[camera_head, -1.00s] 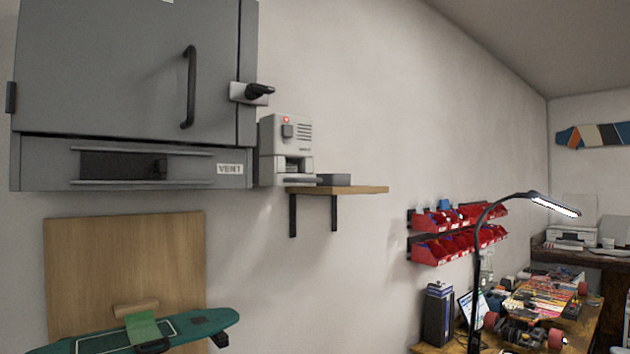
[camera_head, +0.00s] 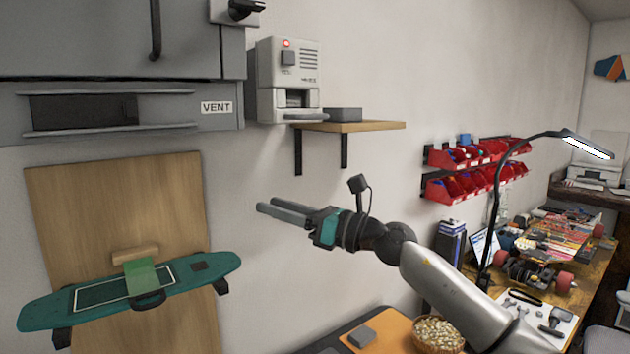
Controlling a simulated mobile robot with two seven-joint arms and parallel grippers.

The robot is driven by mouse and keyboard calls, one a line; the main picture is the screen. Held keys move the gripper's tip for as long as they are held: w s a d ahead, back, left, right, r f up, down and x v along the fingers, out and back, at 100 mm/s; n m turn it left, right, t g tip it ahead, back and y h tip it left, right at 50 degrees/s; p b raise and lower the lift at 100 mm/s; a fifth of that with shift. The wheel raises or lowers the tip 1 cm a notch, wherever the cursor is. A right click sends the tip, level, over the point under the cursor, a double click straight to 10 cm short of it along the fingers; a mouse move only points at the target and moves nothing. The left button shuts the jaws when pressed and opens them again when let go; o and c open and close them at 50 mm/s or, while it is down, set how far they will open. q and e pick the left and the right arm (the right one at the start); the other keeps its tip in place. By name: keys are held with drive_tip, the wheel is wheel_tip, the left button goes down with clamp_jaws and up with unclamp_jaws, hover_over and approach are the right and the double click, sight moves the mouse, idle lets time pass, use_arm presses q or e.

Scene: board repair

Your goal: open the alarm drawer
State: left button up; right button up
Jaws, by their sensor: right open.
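The alarm (camera_head: 289,72) is a light grey box on the wall with a red light, a dark button and vent slots. Its drawer (camera_head: 302,116) is at the bottom, with a grey handle bar along its lower front; it looks shut. My right gripper (camera_head: 270,210) is open and empty, below and slightly left of the alarm, apart from it, with its fingers pointing left. My left gripper is not in view.
A wooden shelf (camera_head: 375,126) on black brackets carries a small grey box (camera_head: 344,114) beside the alarm. A grey cabinet labelled VENT (camera_head: 215,107) stands close on the left. A green skateboard (camera_head: 190,275) hangs below. Red bins (camera_head: 460,190) and a lamp (camera_head: 500,170) are right.

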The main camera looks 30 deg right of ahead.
drive_tip(key=s+d+r+n+g+h, duration=0.2)
drive_tip(key=s+r+n, duration=0.2)
drive_tip(key=r+n, duration=0.55)
drive_tip(key=n+t+h+p, duration=0.15)
drive_tip(key=n+h, duration=0.25)
drive_tip(key=h, duration=0.4)
approach(317, 116)
drive_tip(key=w+p, duration=0.1)
drive_tip(key=w, duration=0.2)
drive_tip(key=w+f+p, duration=0.1)
drive_tip(key=w+p, duration=0.1)
drive_tip(key=w, duration=0.1)
drive_tip(key=w+p, duration=0.2)
drive_tip(key=w, duration=0.1)
drive_tip(key=shift+w+a+f, duration=0.3)
drive_tip(key=shift+w+f, duration=0.2)
drive_tip(key=shift+w, duration=0.2)
clamp_jaws()
